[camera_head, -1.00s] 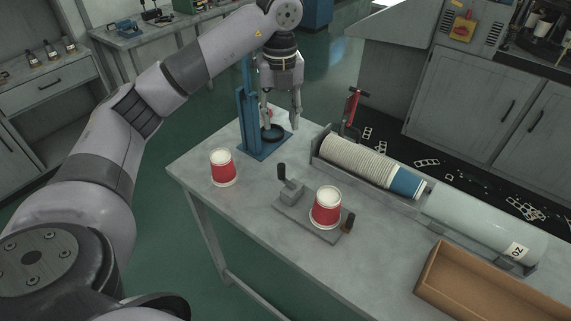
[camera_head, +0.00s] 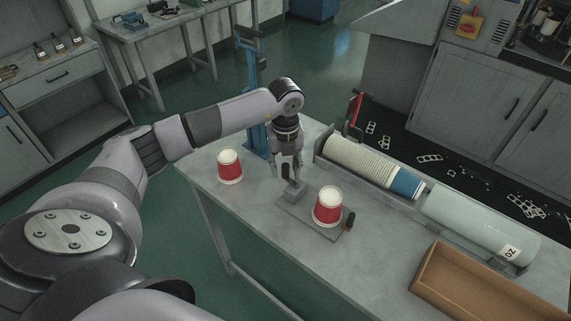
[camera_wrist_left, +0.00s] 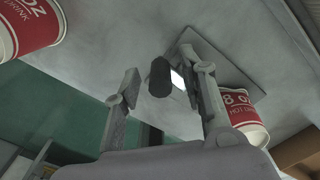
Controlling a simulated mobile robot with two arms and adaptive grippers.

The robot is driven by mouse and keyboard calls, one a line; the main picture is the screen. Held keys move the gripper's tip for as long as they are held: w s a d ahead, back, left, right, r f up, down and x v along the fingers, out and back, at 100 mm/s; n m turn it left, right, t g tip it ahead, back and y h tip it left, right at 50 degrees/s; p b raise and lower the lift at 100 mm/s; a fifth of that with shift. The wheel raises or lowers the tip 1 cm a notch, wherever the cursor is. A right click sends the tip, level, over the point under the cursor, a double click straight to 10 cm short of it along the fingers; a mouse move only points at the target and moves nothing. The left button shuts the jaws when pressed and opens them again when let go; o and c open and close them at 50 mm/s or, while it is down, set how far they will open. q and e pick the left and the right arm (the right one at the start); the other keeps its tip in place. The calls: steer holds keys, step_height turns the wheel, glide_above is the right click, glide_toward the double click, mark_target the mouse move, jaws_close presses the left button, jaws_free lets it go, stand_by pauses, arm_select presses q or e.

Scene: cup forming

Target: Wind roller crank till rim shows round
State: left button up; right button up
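The roller's crank has an upright black handle (camera_head: 285,172) beside a small grey block (camera_head: 293,191) on a flat grey base plate (camera_head: 293,214). A red and white paper cup (camera_head: 328,208) stands at the plate's other end. My left gripper (camera_head: 286,168) is just over the handle with its fingers apart. In the left wrist view, the handle (camera_wrist_left: 159,78) shows between the open fingers (camera_wrist_left: 165,88), with no clear contact. The cup (camera_wrist_left: 240,112) is beyond the right finger there. Whether its rim is round is too small to tell. My right gripper is out of view.
A second red cup (camera_head: 230,167) stands near the table's left corner. A blue stand (camera_head: 252,90) rises behind my left gripper.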

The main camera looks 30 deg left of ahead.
arm_select(q)
steer(key=shift+c, duration=0.3)
jaws_close()
stand_by(0.3)
